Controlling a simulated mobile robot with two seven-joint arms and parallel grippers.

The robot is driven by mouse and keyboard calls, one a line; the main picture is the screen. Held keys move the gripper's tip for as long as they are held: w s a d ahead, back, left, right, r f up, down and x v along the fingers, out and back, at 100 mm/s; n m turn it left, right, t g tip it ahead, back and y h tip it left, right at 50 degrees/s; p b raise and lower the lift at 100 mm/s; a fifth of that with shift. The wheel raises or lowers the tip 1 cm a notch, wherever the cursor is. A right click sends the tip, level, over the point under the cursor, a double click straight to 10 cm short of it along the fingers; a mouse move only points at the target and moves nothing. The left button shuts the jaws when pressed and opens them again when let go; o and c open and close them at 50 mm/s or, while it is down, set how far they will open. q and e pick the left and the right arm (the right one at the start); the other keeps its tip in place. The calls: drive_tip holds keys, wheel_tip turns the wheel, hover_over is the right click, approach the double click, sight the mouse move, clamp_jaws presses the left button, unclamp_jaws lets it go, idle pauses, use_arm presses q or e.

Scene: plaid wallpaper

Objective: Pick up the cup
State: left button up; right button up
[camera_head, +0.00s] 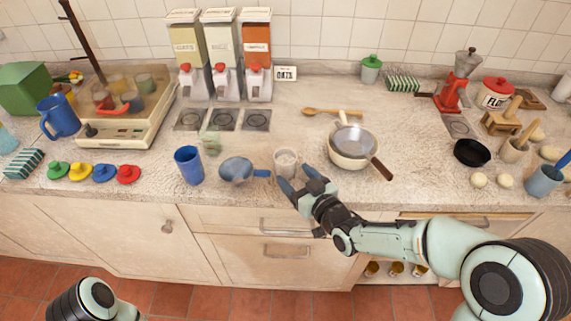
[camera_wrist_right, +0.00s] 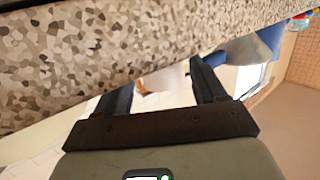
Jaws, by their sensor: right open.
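A blue cup (camera_head: 188,167) stands upright on the counter left of centre. A pale, clear-looking cup (camera_head: 286,163) stands upright near the counter's front edge. My right gripper (camera_head: 302,180) is open and empty, just in front and to the right of the pale cup. I cannot tell whether a finger touches it. In the right wrist view my open gripper (camera_wrist_right: 160,85) points along the speckled counter edge, with no cup clearly between its fingers. My left gripper is out of view; only part of my left arm shows at bottom left.
A wooden spoon (camera_head: 332,112) lies behind.

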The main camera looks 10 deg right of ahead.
sight(291, 171)
drive_tip(key=x, duration=0.3)
drive_tip(key=shift+w, duration=0.25)
drive_tip(key=c, duration=0.8)
drive_tip(key=shift+r, duration=0.2)
drive_tip(key=shift+r+p, duration=1.15)
drive_tip(key=shift+r, duration=8.6)
